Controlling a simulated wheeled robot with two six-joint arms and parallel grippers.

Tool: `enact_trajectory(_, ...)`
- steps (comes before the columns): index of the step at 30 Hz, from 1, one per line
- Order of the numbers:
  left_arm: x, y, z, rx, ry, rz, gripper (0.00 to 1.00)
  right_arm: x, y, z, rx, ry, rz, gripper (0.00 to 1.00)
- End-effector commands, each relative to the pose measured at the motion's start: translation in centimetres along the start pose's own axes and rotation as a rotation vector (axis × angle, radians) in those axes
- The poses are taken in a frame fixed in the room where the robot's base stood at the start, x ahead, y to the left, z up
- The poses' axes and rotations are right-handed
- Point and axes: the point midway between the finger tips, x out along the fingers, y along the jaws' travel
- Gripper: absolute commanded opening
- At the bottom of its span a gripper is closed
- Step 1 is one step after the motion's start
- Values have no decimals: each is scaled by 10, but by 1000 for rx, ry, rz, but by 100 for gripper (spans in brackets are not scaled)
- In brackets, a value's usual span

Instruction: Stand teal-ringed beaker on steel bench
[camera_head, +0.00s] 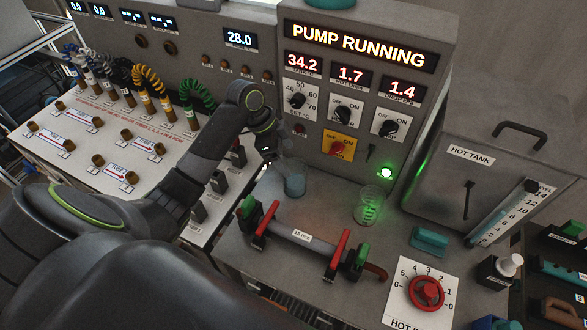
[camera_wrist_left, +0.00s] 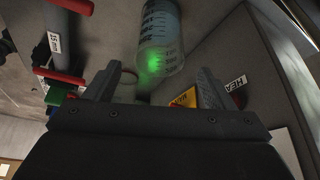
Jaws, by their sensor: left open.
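My left gripper (camera_head: 281,157) reaches in over the steel bench (camera_head: 332,203), open and empty, in front of the pump panel. Its spread fingers (camera_wrist_left: 158,70) also show in the left wrist view. A marked clear beaker (camera_wrist_left: 162,38) shows beyond the fingers in the wrist view. My right gripper is not in view.
A pipe with red handles and green ends (camera_head: 300,237) lies along the bench in front of the beakers. A teal block (camera_head: 429,240) and a red valve wheel (camera_head: 426,291) are at the right. The hot tank (camera_head: 470,185) stands behind them.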

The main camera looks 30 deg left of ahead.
Motion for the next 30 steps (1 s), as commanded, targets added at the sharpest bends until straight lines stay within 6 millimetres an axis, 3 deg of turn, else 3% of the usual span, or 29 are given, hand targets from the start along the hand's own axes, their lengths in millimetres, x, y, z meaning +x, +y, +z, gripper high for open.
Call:
enact_trajectory(3,-19,-1,2,1,-3,-3,77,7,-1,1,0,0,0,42)
enact_trajectory(9,-36,0,0,-1,-1,0,77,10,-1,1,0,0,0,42)
enact_trajectory(30,-38,0,0,-2,0,2,77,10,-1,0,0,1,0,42)
